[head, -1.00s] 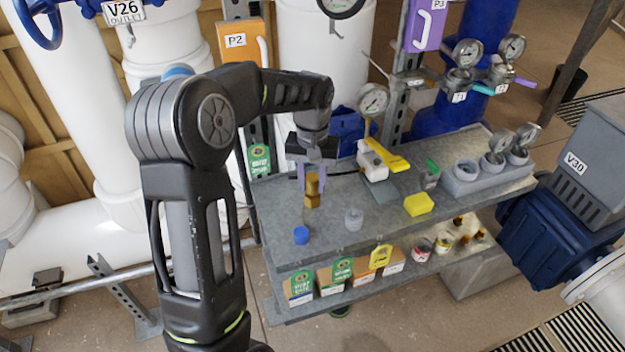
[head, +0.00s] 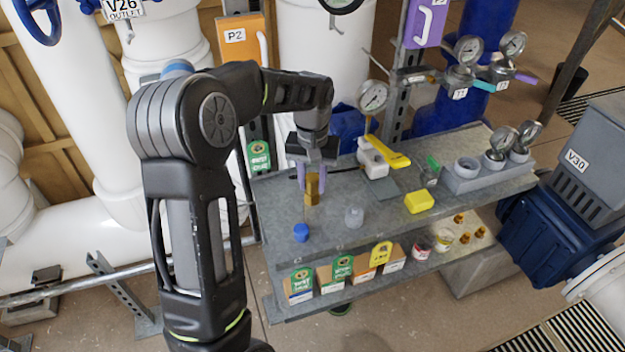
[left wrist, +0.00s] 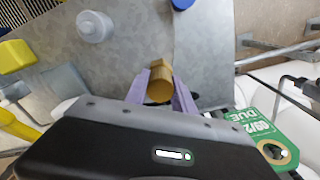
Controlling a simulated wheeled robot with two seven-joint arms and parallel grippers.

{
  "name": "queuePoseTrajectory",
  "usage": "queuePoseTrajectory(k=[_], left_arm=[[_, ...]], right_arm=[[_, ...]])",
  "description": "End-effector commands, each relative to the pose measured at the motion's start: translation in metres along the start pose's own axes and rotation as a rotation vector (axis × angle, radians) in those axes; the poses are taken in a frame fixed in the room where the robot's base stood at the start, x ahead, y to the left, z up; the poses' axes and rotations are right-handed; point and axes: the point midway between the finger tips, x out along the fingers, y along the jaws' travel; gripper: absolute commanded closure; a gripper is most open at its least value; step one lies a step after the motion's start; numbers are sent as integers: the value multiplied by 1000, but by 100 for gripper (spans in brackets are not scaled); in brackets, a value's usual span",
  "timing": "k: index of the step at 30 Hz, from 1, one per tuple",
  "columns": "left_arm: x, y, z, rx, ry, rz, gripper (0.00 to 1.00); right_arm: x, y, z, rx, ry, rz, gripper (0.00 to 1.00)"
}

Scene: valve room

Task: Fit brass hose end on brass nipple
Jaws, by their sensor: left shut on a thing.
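My left gripper (head: 312,183) points down over the left part of the grey metal bench top, its purple fingers shut on the brass hose end (head: 312,187). In the left wrist view the hose end (left wrist: 160,88) sits between the purple fingers (left wrist: 160,92), its round end toward the camera. In the head view the brass forms one short upright column reaching down to about the bench top. The brass nipple cannot be told apart from it; the join is hidden or too small to see, so I cannot tell how far it is seated. My right gripper is not in view.
A blue cap (head: 301,232) and a clear cup (head: 354,216) stand in front of the gripper. A yellow block (head: 418,203), a yellow-handled tool (head: 392,156) and a grey gauge holder (head: 488,175) are to the right. Tagged boxes (head: 335,272) stand on the lower shelf.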

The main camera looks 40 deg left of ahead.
Motion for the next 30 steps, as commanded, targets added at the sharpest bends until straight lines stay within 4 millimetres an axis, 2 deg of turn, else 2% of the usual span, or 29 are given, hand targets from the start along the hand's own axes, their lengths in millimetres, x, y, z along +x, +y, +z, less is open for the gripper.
queuePoseTrajectory(k=[10,11,19,30], left_arm=[[0,0,0,0,0,0,100],[0,0,0,0,0,0,68],[0,0,0,0,0,0,46],[-1,0,0,0,1,0,44]], right_arm=[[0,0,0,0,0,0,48],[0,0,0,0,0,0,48],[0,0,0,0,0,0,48],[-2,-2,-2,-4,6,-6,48]])
